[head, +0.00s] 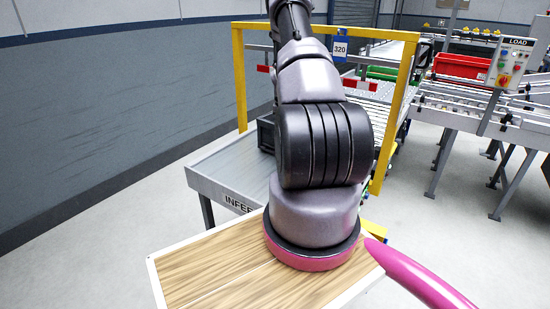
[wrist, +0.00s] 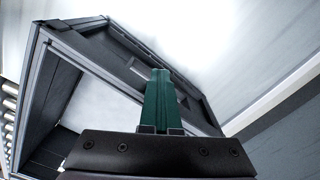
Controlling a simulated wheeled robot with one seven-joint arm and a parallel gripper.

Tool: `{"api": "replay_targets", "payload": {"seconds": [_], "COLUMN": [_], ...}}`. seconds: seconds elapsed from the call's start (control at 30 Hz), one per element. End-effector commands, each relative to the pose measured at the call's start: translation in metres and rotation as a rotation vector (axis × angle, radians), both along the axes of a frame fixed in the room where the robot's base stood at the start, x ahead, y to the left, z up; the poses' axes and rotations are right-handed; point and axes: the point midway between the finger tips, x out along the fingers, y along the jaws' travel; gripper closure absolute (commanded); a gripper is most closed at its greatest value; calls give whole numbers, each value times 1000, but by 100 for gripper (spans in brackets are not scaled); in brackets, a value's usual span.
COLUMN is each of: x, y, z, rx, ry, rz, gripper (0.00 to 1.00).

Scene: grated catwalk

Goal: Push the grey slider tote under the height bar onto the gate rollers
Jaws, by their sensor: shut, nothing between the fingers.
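The dark grey tote (head: 265,134) sits on the metal infeed table at the yellow frame, mostly hidden behind my arm in the head view. In the wrist view the open tote (wrist: 55,100) fills the left and middle, its rim running diagonally. My gripper (wrist: 161,75) is shut and empty, its green fingers overlapping the tote's dark side wall; I cannot tell if they touch it. The arm hides the gripper in the head view. The yellow height bar frame (head: 380,34) stands across the line and carries a blue 320 sign (head: 340,49). Gate rollers (head: 383,97) lie beyond it.
The infeed table (head: 222,170) has clear metal surface in front of the tote. A LOAD control panel (head: 511,66) stands at right. A red tote (head: 462,67) and a green tote (head: 382,74) are on conveyors behind. A grey wall (head: 90,110) runs along the left.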

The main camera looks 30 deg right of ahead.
Motion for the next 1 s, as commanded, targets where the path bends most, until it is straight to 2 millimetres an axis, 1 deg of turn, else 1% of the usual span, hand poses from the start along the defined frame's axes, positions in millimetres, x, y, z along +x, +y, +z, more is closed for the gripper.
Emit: {"api": "replay_targets", "payload": {"seconds": [0.03, 0.1, 0.23, 0.73, 1.0], "x": [2, 3, 2, -9, -11], "y": [-5, -8, -7, 20, 26], "z": [0, 0, 0, 0, 0], "rx": [-3, -2, -1, -1, -1], "ry": [-2, -1, 0, 1, -1], "rz": [0, 0, 1, 2, 1], "gripper": [100, 100, 100, 100, 100]}}
